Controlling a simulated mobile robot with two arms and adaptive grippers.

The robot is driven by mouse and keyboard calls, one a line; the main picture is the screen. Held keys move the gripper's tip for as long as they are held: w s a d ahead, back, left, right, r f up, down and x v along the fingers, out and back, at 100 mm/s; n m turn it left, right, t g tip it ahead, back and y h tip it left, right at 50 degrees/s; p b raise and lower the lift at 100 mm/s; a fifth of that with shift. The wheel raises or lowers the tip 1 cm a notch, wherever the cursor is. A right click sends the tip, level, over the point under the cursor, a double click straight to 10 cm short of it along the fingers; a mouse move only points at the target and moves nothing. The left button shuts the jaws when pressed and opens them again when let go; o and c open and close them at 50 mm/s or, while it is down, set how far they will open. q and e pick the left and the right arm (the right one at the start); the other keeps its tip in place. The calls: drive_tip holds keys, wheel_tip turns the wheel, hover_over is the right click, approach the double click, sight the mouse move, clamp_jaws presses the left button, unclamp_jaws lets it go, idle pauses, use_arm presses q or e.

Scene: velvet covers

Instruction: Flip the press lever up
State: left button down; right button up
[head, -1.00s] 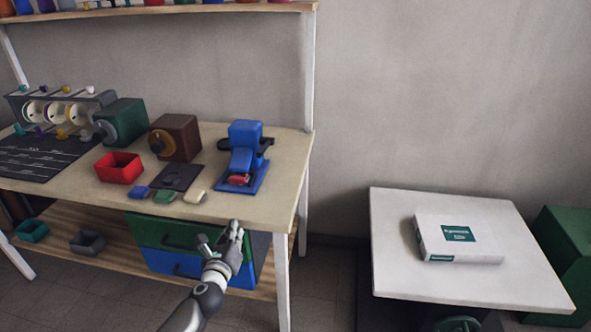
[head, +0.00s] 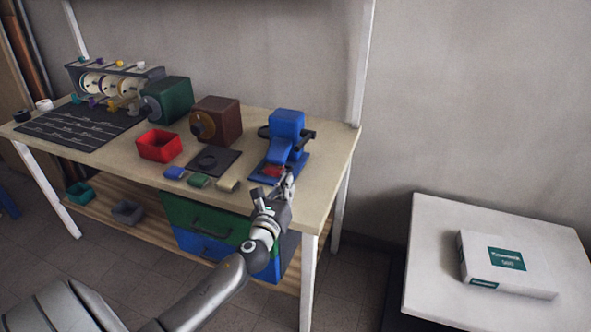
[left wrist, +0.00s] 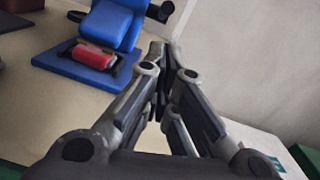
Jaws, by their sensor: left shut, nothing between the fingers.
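The blue press (head: 286,128) stands on its blue base plate at the right end of the workbench. A red part (head: 272,171) sits low at its front; it also shows in the left wrist view (left wrist: 95,57). A dark bar runs across the press, with a dark knob (left wrist: 160,12) on its right side in the left wrist view. I cannot tell for certain which part is the lever. My left gripper (head: 288,183) is shut and empty, just in front of the press at its right front corner, apparently not touching it. My right gripper is not in view.
On the workbench (head: 325,185) left of the press are a brown box (head: 222,122), a green box (head: 172,100), a red bin (head: 160,146) and small coloured blocks. Drawers (head: 195,245) hang below. A white table (head: 430,285) with a carton (head: 515,265) stands at right.

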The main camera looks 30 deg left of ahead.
use_arm(q)
drive_tip(key=x, duration=0.8)
drive_tip(key=shift+w, duration=0.3)
drive_tip(key=shift+w+a, duration=0.2)
drive_tip(key=shift+w, duration=0.35)
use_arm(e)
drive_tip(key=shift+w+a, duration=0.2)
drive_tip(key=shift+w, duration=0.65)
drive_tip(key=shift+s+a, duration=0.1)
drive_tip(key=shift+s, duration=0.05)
use_arm(q)
drive_tip(key=shift+r, duration=0.1)
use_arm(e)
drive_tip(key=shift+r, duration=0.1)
